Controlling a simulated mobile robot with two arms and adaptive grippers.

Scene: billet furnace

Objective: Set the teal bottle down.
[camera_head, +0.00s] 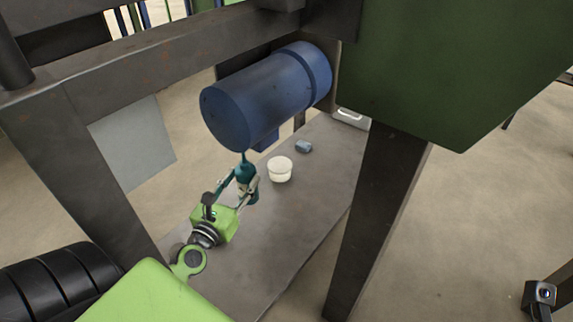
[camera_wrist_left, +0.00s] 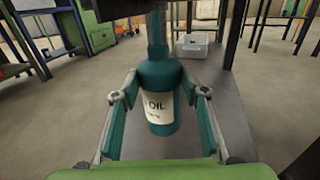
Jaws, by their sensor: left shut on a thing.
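The teal bottle (camera_head: 247,174) has a narrow neck and a pale label; in the left wrist view the bottle (camera_wrist_left: 160,78) shows the word OIL and looks upright. My left gripper (camera_head: 244,187) is shut on its body, with a finger on each side; it also shows in the left wrist view (camera_wrist_left: 160,100). The bottle is over the grey bench top (camera_head: 318,190), below the blue motor. I cannot tell whether its base touches the surface. My right gripper is not in view.
A white tub (camera_head: 280,169) stands just right of the bottle. A small blue-grey block (camera_head: 303,146) and a pale tray (camera_head: 350,119) lie farther back. The blue motor (camera_head: 262,98) hangs close above. Dark frame legs (camera_head: 376,220) flank the bench; its front right is clear.

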